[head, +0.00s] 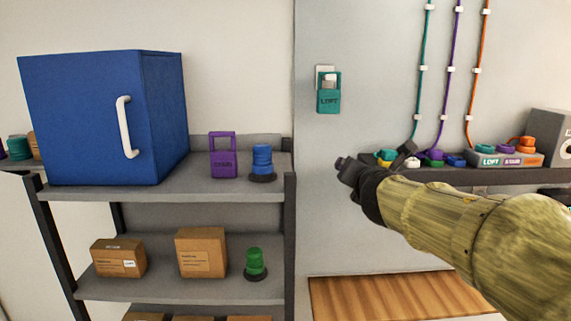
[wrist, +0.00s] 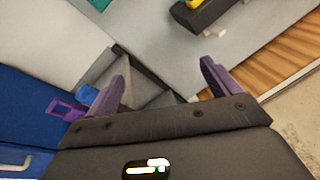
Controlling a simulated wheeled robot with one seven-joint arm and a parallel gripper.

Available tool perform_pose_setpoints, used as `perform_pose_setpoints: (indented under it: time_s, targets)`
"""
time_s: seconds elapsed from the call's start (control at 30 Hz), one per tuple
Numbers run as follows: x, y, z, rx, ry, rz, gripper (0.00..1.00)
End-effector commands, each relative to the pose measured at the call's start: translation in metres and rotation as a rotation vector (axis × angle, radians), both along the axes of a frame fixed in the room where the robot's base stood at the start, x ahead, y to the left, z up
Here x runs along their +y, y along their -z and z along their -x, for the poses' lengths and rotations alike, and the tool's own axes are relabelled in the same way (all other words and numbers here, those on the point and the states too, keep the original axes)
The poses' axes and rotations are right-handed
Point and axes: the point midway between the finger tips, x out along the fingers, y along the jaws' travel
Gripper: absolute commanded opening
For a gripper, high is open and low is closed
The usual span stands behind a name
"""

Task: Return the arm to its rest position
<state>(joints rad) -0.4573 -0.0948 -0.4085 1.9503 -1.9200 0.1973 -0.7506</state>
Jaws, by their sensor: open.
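My gripper (wrist: 162,85) is open and empty, with its two purple fingers spread apart in the wrist view. In the head view my arm reaches in from the lower right, and my gripper (head: 349,172) points left in front of the wall, near the left end of the dark shelf. Its fingers are hard to make out there. Nothing is between the fingers.
A grey rack (head: 210,190) at left bears a blue cabinet (head: 80,120), a purple holder (head: 223,160) and a blue knobbed item (head: 262,160). A teal "LOFT" holder (head: 329,98) hangs on the wall. A dark wall shelf (head: 450,174) lies behind my arm.

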Motion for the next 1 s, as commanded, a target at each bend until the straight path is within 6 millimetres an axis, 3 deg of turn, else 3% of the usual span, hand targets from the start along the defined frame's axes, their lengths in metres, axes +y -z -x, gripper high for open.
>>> perform_pose_setpoints:
  time_s: [0.03, 0.27, 0.47, 0.7, 1.0]
  targets:
    - [-0.003, 0.027, 0.003, 0.03, 0.038, -0.092, 0.89]
    - [-0.01, 0.123, 0.025, 0.148, 0.261, -0.538, 0.89]
    - [-0.014, 0.205, 0.056, 0.234, 0.516, -0.9, 0.89]
    - [-0.012, 0.297, 0.105, 0.298, 0.892, -1.296, 0.89]
    - [0.004, 0.394, 0.179, 0.283, 1.46, -1.71, 0.89]
